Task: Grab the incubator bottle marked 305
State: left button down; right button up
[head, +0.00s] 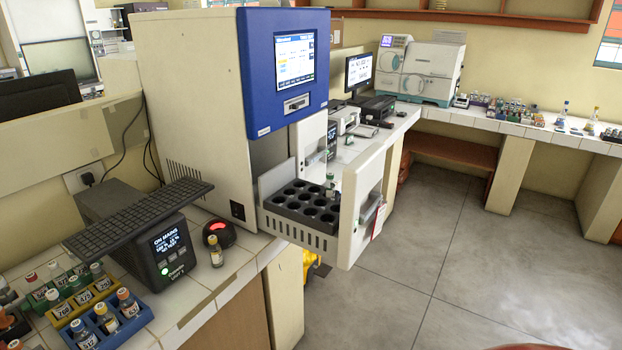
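The culture incubator (190,90) is a tall cream unit with a blue front panel and a lit screen. Its drawer stands pulled out, showing a dark rack (297,207) with round holes, most of them empty. One small bottle with a pale green cap (330,184) sits at the rack's back right, partly hidden by the drawer front. A bottle with amber contents (216,252) stands on the counter beside a black device with a red light. I cannot read 305 on any bottle. Neither of my grippers is in view.
Several capped bottles stand in numbered racks, including a blue rack (128,326), at lower left. A black UPS unit (165,262) with a keyboard on top stands beside them. The drawer front (358,205) juts over the aisle. The grey floor (450,270) at right is clear.

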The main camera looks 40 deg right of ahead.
aim_at(329, 184)
jog(key=z, duration=1.2)
